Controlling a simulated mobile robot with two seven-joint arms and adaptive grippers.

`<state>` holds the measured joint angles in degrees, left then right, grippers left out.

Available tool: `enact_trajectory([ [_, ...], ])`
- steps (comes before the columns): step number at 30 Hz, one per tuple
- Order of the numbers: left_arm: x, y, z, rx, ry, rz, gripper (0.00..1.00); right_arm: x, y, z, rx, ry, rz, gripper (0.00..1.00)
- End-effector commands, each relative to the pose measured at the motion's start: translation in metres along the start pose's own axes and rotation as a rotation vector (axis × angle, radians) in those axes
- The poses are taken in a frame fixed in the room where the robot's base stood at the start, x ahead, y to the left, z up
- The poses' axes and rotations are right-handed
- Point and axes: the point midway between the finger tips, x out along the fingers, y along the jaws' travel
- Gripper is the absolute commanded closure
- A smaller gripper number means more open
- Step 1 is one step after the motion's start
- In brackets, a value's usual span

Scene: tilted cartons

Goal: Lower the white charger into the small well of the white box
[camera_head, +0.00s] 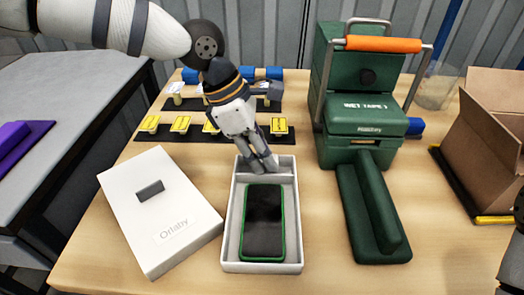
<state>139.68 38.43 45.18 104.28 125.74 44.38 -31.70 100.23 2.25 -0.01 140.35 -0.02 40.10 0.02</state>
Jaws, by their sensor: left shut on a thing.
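The white box (232,240) lies open on the wooden table, with a small well at its far end and a larger compartment nearer me. A black phone with a green edge (263,225) lies in the larger compartment. My left gripper (262,163) points down over the small well, its fingertips at or just above the well. It is shut on the white charger, which the fingers mostly hide; I cannot tell how deep it sits.
A white lid marked "Orlaby" (160,213) lies left of the box. A green machine with an orange handle (365,130) stands close on the right. Black strips with yellow pieces (181,124) lie behind. An open carton (490,130) is at the far right.

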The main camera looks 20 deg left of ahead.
Motion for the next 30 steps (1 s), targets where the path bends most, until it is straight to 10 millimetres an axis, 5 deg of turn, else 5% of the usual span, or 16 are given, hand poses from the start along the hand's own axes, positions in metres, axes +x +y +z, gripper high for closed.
enact_trajectory([
  [3, 0.006, -0.0026, -0.0052, -0.004, 0.011, -0.014, 1.0, 0.0015, 0.0, 0.0009, 0.0, -0.004, 0.0, 0.6],
  [4, 0.0061, -0.0026, -0.0053, -0.005, 0.011, -0.014, 0.7, 0.0015, 0.0, 0.0009, 0.0, -0.004, 0.0, 0.6],
  [7, 0.0064, -0.0028, -0.0056, -0.005, 0.012, -0.015, 0.51, 0.0016, 0.0, 0.0009, 0.0, -0.005, 0.0, 0.6],
  [16, 0.0047, -0.0019, -0.0046, -0.004, 0.01, -0.011, 0.51, 0.0012, 0.0, 0.0007, 0.0, -0.003, 0.0, 0.6],
  [18, 0.0043, -0.0019, -0.0042, -0.004, 0.009, -0.01, 0.62, 0.001, 0.0, 0.0006, 0.0, -0.003, 0.0, 0.6],
  [30, 0.0035, -0.002, -0.0029, -0.003, 0.007, -0.009, 0.62, 0.0008, 0.0, 0.0005, 0.0, -0.002, 0.0, 0.6],
])
